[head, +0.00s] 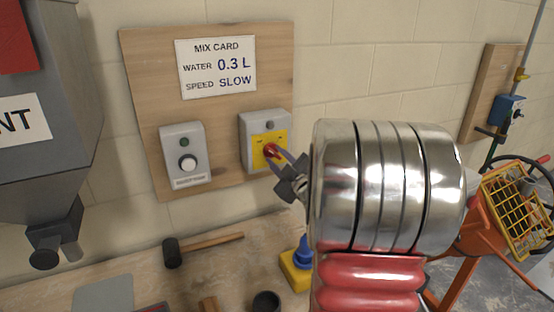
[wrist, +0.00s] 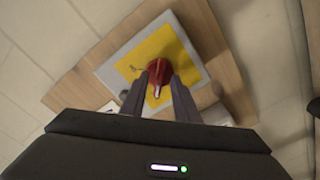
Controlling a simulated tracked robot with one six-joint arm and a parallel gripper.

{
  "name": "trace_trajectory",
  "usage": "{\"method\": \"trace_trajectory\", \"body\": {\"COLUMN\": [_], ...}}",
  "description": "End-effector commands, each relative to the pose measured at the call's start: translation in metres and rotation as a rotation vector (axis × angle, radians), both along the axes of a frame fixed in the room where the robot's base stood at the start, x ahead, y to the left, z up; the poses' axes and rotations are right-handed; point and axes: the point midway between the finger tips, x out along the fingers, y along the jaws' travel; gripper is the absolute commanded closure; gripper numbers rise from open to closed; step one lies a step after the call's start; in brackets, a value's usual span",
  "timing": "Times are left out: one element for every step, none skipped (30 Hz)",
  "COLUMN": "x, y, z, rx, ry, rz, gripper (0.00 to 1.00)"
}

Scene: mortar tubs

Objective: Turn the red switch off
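The red switch (head: 270,151) is a rotary knob on a yellow plate, on the front of a grey box (head: 248,122) fixed to a wooden board. In the wrist view the red switch (wrist: 159,73) shows a pale pointer mark toward the fingers. My gripper (head: 278,160) is at the switch, its two fingers apart. In the wrist view my gripper (wrist: 158,88) has one finger on each side of the switch's near part. Contact with the knob cannot be made out. Part of the plate is hidden behind the fingers.
A second grey control box (head: 185,155) with a round knob is left on the same board, below a mix card (head: 216,68). A hammer (head: 200,248) lies on the bench beneath. A grey hopper (head: 40,120) stands left. Orange machinery with a yellow grille (head: 518,208) stands right.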

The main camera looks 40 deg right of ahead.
Motion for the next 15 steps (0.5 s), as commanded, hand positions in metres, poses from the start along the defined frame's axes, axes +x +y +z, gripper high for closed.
{"method": "trace_trajectory", "body": {"x": [-0.003, -0.005, -0.009, -0.012, -0.015, -0.02, -0.024, -0.029, -0.035, -0.04, -0.045, -0.052, -0.057, -0.062, -0.068], "y": [0.001, 0.001, 0.002, 0.002, 0.003, 0.005, 0.006, 0.008, 0.009, 0.01, 0.012, 0.014, 0.015, 0.017, 0.019], "z": [0.0, 0.0, 0.0, 0.0, 0.001, 0.001, 0.0, 0.001, 0.0, 0.0, 0.0, 0.0, 0.0, 0.0, 0.0], "rx": [0.0, 0.0, 0.0, 0.0, 0.0, 0.0, 0.0, 0.0, 0.0, 0.001, 0.001, 0.0, 0.0, 0.0, -0.001], "ry": [0.001, 0.001, 0.001, -0.001, -0.001, -0.001, -0.001, -0.001, -0.001, 0.0, -0.001, -0.001, -0.001, 0.0, 0.0], "rz": [-0.001, -0.001, -0.002, -0.002, -0.003, -0.003, -0.002, -0.002, -0.004, -0.004, -0.004, -0.002, -0.004, -0.004, -0.004], "gripper": [0.72, 0.72, 0.72, 0.72, 0.72, 0.72, 0.72, 0.72, 0.72, 0.72, 0.72, 0.72, 0.72, 0.72, 0.72]}}
